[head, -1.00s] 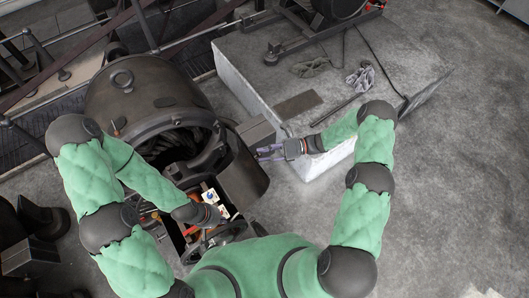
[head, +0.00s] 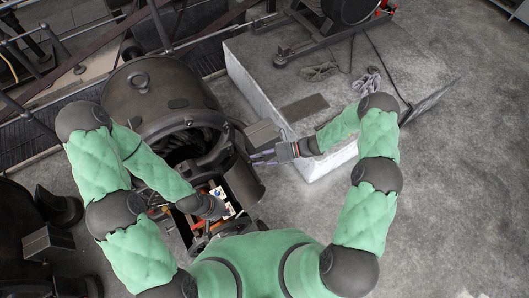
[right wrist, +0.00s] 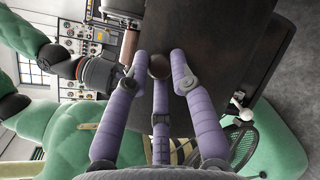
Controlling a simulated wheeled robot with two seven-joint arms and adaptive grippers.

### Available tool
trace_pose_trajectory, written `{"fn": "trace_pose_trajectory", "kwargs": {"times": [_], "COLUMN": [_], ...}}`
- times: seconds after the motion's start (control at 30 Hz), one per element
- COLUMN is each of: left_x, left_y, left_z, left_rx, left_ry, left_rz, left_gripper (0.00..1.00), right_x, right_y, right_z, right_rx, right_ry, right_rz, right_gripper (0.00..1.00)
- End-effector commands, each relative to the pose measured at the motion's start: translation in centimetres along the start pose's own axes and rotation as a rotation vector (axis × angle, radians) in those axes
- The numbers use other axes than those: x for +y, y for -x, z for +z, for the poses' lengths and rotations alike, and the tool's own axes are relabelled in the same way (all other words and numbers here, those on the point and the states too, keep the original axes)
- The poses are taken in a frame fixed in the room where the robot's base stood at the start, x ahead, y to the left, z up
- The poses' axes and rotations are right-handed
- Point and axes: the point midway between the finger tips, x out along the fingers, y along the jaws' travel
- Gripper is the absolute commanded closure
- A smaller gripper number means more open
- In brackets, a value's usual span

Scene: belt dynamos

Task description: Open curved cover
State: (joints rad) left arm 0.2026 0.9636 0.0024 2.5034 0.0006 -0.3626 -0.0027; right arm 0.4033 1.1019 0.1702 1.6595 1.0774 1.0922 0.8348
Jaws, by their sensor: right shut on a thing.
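The large dark dynamo (head: 158,88) stands at the left in the head view, its round end open. The dark curved cover (head: 243,180) stands at the right of this opening. In the right wrist view the cover (right wrist: 215,45) is a broad dark plate with a round knob (right wrist: 159,66). My right gripper (head: 262,157) is at the cover's upper edge; its purple fingers (right wrist: 160,75) are closed around the knob in the wrist view. My left gripper (head: 224,210) is low beside the toolbox, its fingers too hidden to read.
An open toolbox (head: 196,232) with small tools lies below the dynamo. A grey box (head: 262,134) sits just above my right gripper. The floor at the right is clear.

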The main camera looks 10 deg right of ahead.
Motion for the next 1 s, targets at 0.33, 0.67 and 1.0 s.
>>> {"fn": "trace_pose_trajectory", "kwargs": {"times": [0.33,0.67,1.0], "left_x": [1.3,1.3,1.3], "left_y": [3.5,3.7,3.7], "left_z": [0.1,0.1,0.1], "left_rx": [0.000,0.000,0.000], "left_ry": [0.000,0.000,0.000], "left_rz": [0.000,0.000,0.000], "left_gripper": [1.00,1.00,1.00], "right_x": [2.6,2.7,2.7], "right_y": [-2.7,-3.1,-3.0], "right_z": [1.2,0.9,1.0], "right_rx": [0.093,0.108,0.107], "right_ry": [0.049,0.056,0.056], "right_rz": [-0.077,-0.090,-0.089], "right_gripper": [1.00,1.00,0.66]}}
